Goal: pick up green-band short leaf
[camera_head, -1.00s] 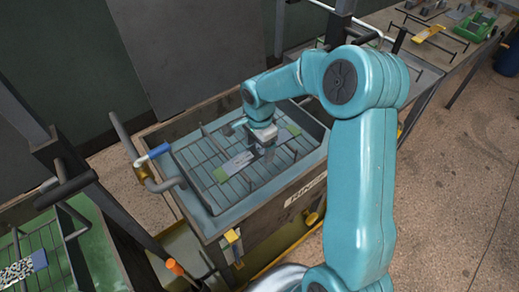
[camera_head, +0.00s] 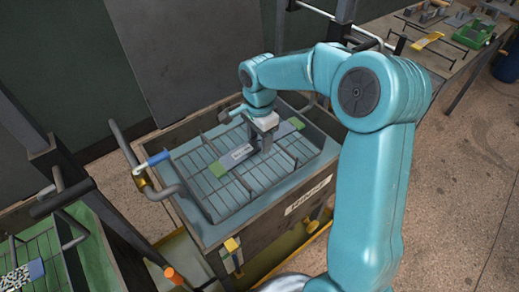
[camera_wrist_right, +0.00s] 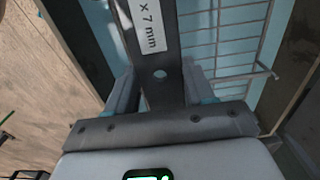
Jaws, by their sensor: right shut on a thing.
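My left gripper is not in view.
The tank (camera_head: 300,197) has raised walls and a bent pipe handle (camera_head: 130,150) at its left. A green rack (camera_head: 45,250) at lower left holds a blue-banded leaf (camera_head: 35,269). A back-right bench holds a yellow leaf (camera_head: 427,41) and a green crate (camera_head: 474,34).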

